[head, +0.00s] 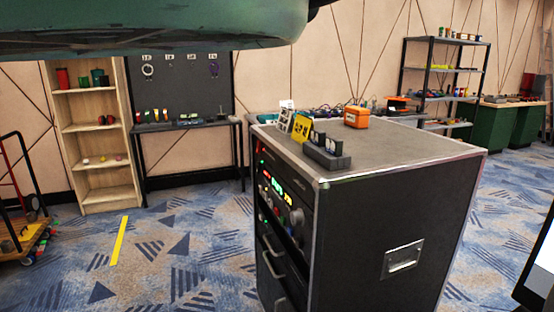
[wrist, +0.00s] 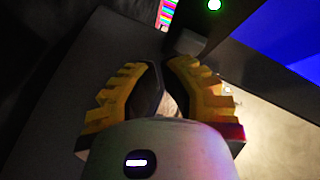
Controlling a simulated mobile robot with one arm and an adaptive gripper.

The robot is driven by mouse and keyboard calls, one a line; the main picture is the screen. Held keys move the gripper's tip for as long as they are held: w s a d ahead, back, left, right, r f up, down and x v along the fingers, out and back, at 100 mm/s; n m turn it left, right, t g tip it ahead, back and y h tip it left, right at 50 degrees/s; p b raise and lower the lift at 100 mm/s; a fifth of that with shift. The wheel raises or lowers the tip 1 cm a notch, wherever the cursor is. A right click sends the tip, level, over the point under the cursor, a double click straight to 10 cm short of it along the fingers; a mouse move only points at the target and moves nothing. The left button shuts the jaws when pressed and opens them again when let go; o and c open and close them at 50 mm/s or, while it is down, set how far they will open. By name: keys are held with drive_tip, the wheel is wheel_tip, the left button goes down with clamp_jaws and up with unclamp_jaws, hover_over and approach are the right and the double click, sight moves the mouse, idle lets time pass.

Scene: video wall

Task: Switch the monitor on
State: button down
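In the wrist view my gripper (wrist: 164,70) has yellow ridged fingers with dark inner pads. The fingertips come together and nothing shows held between them. A dark-framed panel with a lit blue screen (wrist: 292,38) is at the upper right, beyond the right finger. A small strip of coloured bands (wrist: 167,12) shows beyond the fingertips. In the head view part of a dark-edged screen (head: 541,262) shows at the lower right. My gripper is not visible there. I cannot make out a power button.
A black equipment case (head: 395,215) with lit controls stands at centre right, with an orange box (head: 356,117) and small devices on top. A wooden shelf (head: 95,128), a trolley (head: 22,235) and a metal rack (head: 440,70) stand farther back.

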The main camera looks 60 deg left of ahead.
drive_tip(key=shift+s, duration=0.15)
drive_tip(key=s, duration=0.3)
drive_tip(key=s+a+p, duration=0.1)
drive_tip(key=s, duration=0.1)
drive_tip(key=shift+s+a, duration=0.15)
drive_tip(key=shift+s, duration=0.25)
